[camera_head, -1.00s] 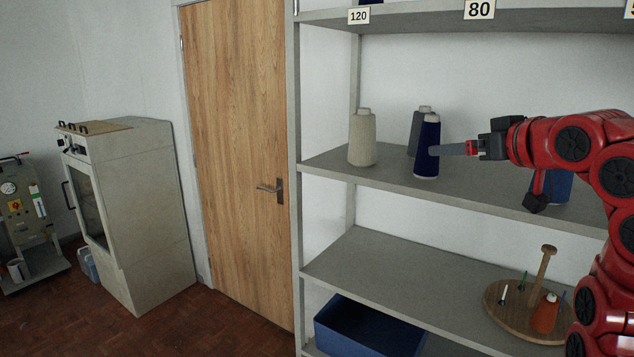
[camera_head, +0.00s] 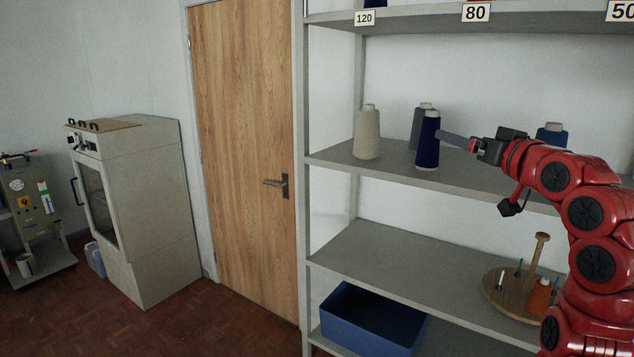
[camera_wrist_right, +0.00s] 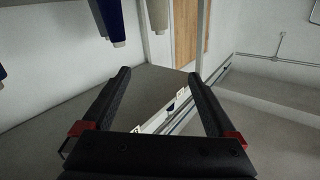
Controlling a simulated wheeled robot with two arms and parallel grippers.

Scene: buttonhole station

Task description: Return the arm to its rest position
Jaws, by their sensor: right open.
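My right arm comes in from the right in the head view, with its gripper (camera_head: 443,136) raised beside the middle shelf. The fingertips appear close to the right side of a navy thread cone (camera_head: 428,142); whether they touch it is unclear in that view. In the wrist view the right gripper (camera_wrist_right: 160,76) has its two black fingers spread wide with nothing between them. The navy cone (camera_wrist_right: 116,22) shows there beyond the fingers, at the top of the picture. My left gripper is not in view.
A cream cone (camera_head: 367,134), a grey cone (camera_head: 417,124) and a blue cone (camera_head: 552,134) share the middle shelf (camera_head: 390,170). The blue one is partly behind my arm. Below are a wooden thread stand (camera_head: 497,290) and a blue bin (camera_head: 345,330). Floor by the door (camera_head: 240,150) is clear.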

